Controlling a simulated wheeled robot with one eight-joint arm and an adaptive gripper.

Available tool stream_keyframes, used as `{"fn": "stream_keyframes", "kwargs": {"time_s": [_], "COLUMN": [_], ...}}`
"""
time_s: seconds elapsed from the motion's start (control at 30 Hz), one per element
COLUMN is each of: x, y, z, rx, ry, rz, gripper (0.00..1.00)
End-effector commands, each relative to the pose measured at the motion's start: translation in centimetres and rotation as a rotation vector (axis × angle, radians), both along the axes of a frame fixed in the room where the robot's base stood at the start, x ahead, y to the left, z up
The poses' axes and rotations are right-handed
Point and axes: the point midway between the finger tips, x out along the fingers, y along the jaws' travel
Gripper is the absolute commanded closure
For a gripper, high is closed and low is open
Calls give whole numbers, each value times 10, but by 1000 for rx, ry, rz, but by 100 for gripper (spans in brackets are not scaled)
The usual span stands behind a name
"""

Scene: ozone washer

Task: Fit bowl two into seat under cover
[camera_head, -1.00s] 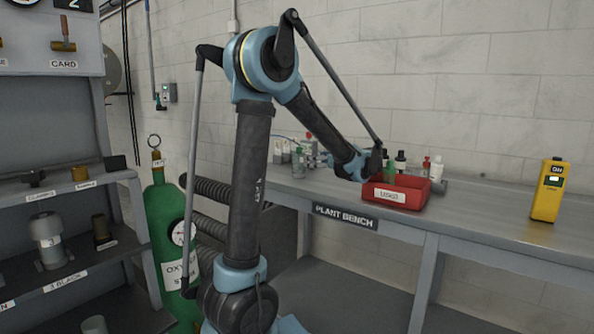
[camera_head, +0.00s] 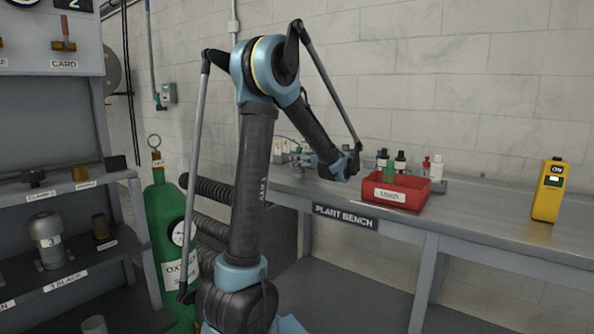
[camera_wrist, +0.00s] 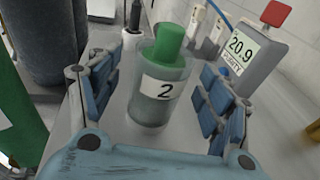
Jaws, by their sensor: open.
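Bowl two (camera_wrist: 160,92) is a cloudy grey-green jar with a green top and a white label reading 2. It stands upright on the grey bench in the wrist view. My gripper (camera_wrist: 155,85) is open, with a blue padded finger on each side of the bowl and gaps visible between pads and bowl. In the head view my gripper (camera_head: 350,163) is over the plant bench (camera_head: 480,215), left of the red bin. I cannot clearly make out the seat or its cover.
A purity meter (camera_wrist: 249,55) reading 20.9 stands close behind the right finger. A red bin (camera_head: 398,194), several small bottles and a yellow meter (camera_head: 548,190) are on the bench. A green oxygen cylinder (camera_head: 163,215) and shelves with a jar marked 3 (camera_head: 47,238) stand at left.

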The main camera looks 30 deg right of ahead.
Motion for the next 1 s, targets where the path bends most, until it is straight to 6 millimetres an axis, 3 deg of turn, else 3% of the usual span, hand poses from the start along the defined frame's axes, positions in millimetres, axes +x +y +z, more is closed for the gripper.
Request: {"fn": "stream_keyframes", "kwargs": {"time_s": [0.13, 0.37, 0.4, 0.63, 1.0], "x": [18, 21, 21, 21, 21], "y": [4, 4, 4, 4, 5], "z": [-3, -3, -3, -3, 1], "rx": [0, 0, 0, 0, 0], "ry": [0, 0, 0, 0, 0], "rz": [2, 0, 0, 0, 0], "gripper": [28, 28, 30, 82, 87]}}
